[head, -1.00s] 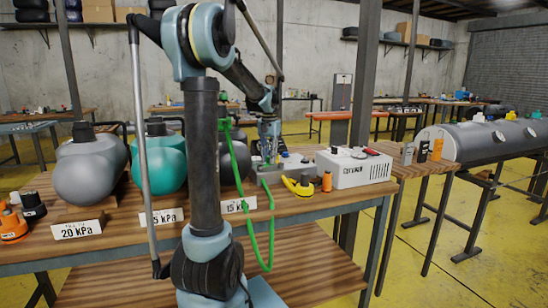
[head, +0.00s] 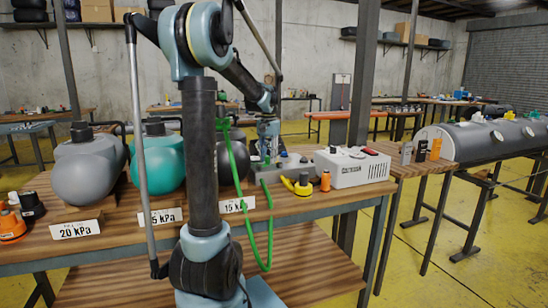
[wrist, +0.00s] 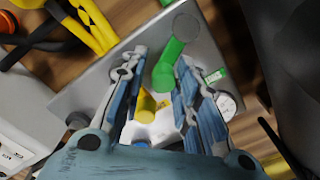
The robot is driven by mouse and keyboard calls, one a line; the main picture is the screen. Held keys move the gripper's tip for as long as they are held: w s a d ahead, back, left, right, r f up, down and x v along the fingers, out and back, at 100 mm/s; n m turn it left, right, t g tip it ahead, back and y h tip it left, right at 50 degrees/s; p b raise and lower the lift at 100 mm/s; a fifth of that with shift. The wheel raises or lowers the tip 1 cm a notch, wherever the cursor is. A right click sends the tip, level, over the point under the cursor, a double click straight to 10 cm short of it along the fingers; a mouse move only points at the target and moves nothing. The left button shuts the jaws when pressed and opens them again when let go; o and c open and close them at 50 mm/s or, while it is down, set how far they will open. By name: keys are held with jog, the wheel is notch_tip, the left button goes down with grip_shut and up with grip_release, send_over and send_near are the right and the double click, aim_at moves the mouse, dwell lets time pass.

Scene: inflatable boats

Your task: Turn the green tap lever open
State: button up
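The green tap lever (wrist: 167,68) shows in the wrist view, on a grey metal plate (wrist: 207,50). It is a bent green bar with a round grey-green end at the top. My gripper (wrist: 160,58) is open, with one finger on each side of the lever. A gap shows on the left; I cannot tell whether the right finger touches it. A yellow lever (wrist: 147,106) shows lower between the fingers. In the head view my gripper (head: 268,148) is over the grey tap block on the bench, and the green lever is too small to make out.
A white box (head: 350,168) stands right of the tap block. A yellow fitting (head: 298,186) and an orange bottle (head: 326,181) are in front. A green hose (head: 269,232) hangs over the bench edge. Grey and teal vessels (head: 157,163) stand to the left.

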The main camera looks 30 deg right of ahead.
notch_tip(320, 180, up, 12)
dwell(0.6)
jog(key=shift+w, duration=0.1)
dwell(0.4)
